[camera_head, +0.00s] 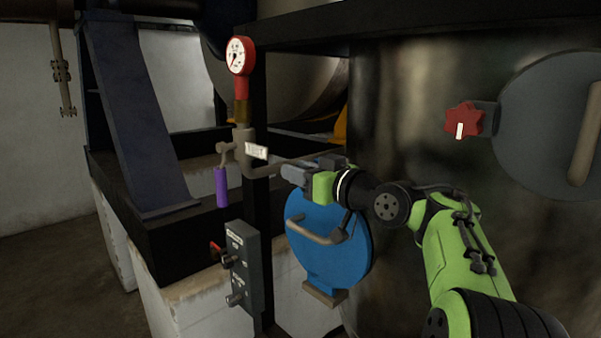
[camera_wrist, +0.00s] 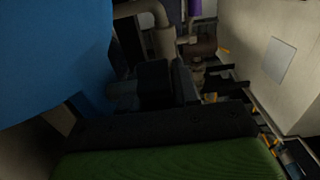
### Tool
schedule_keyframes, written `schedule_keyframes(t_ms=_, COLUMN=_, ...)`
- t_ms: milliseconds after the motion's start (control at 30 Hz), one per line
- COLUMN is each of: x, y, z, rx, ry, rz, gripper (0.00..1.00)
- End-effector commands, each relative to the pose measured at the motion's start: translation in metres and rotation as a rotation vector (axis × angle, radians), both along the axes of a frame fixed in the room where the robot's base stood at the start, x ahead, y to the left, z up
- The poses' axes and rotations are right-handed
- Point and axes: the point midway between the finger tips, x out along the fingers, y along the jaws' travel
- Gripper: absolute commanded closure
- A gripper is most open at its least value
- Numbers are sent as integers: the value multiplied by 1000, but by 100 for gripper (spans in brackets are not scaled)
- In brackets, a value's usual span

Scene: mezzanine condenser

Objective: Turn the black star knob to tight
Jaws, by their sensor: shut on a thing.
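My gripper (camera_head: 290,174) is at the upper left rim of the round blue door (camera_head: 330,255) in the head view. Its jaws are shut at the place of the black star knob, which they and the dark shadow hide. I cannot make out the knob's points or how far it is turned. In the wrist view the dark jaws (camera_wrist: 165,84) reach forward beside the blue door (camera_wrist: 50,55), which fills the upper left.
A grey door with a red star knob (camera_head: 464,121) is at the right. A red gauge (camera_head: 239,56), a pipe with a purple-handled valve (camera_head: 222,187) and a tag (camera_head: 256,151) stand left of my gripper. A grey switch box (camera_head: 242,265) is below.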

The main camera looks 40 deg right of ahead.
Motion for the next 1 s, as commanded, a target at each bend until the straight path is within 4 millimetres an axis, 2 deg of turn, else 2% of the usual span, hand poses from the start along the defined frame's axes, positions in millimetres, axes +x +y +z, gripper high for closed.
schedule_keyframes(t_ms=300, x=-1, y=0, z=-1, rx=3, ry=-128, rz=0, gripper=100)
schedule_keyframes(t_ms=633, x=-2, y=0, z=2, rx=5, ry=-136, rz=1, gripper=100)
schedule_keyframes(t_ms=667, x=-2, y=0, z=2, rx=5, ry=-136, rz=1, gripper=65)
schedule_keyframes(t_ms=700, x=-2, y=0, z=2, rx=5, ry=-136, rz=1, gripper=59)
schedule_keyframes(t_ms=767, x=-2, y=0, z=2, rx=5, ry=-136, rz=1, gripper=50)
schedule_keyframes(t_ms=1000, x=-2, y=0, z=2, rx=4, ry=-135, rz=0, gripper=49)
